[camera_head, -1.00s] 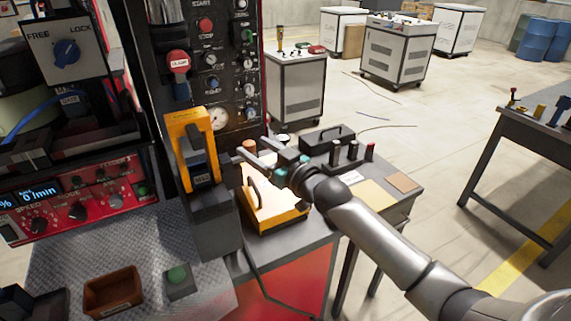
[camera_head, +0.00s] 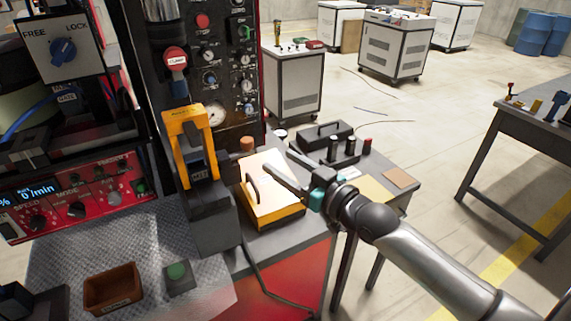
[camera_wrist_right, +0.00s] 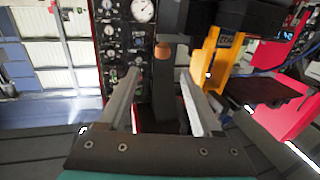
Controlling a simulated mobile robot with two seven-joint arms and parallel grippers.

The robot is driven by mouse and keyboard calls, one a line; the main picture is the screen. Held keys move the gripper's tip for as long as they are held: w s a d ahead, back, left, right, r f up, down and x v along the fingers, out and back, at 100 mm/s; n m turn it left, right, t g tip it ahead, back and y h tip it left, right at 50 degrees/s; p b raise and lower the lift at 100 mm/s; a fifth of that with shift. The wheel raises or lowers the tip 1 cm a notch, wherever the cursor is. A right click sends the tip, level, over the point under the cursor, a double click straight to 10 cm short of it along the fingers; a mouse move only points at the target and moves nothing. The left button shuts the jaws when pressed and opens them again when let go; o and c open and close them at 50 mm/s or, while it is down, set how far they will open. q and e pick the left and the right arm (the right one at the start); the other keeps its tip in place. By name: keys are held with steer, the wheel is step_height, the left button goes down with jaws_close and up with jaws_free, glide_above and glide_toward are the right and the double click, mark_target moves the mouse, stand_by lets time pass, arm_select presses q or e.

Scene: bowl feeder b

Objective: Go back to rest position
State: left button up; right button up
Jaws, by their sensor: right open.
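My right gripper (camera_head: 278,166) is open and empty, above the small side table to the right of the machine. Its fingers point left and up, over the yellow box with a handle (camera_head: 270,205). The yellow bracket (camera_head: 190,150) with a dark block in it stands to the left, apart from the fingers. In the right wrist view the two spread fingers of my right gripper (camera_wrist_right: 163,90) have nothing between them in their grasp, and the yellow bracket (camera_wrist_right: 208,55) is to their right.
The control panel (camera_head: 215,60) with gauges rises behind the bracket. A brown tray (camera_head: 112,290) and a green button box (camera_head: 178,277) sit on the metal plate at the lower left. Another table (camera_head: 540,135) stands at right, with open floor between.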

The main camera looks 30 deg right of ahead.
stand_by(0.3)
steer(key=s+d+f+m+g+h+b, duration=0.1)
steer(key=d+f+g+h, duration=0.1)
steer(key=f, duration=0.8)
steer(key=s+d+f+m+g+h+b, duration=0.1)
steer(key=d+f+h, duration=0.15)
steer(key=f, duration=0.85)
steer(key=s+f+g+b, duration=0.15)
steer(key=s+f, duration=0.25)
steer(key=f, duration=0.4)
steer(key=s+f+g, duration=0.3)
steer(key=s+f, duration=0.2)
steer(key=f, duration=0.4)
steer(key=s+a+f+g+b, duration=0.1)
steer(key=s+a+f+g, duration=0.25)
steer(key=s+f, duration=0.95)
steer(key=s+a+f+g, duration=0.2)
steer(key=s+f, duration=0.2)
steer(key=s, duration=0.6)
steer(key=s+a+f+n+g+b, duration=0.1)
steer(key=s+a+f+g, duration=0.2)
steer(key=s, duration=0.6)
step_height(320, 180, down, 2)
steer(key=shift+s+a+f+h, duration=0.1)
steer(key=shift+s+a+h, duration=0.1)
steer(key=shift+s+h, duration=0.15)
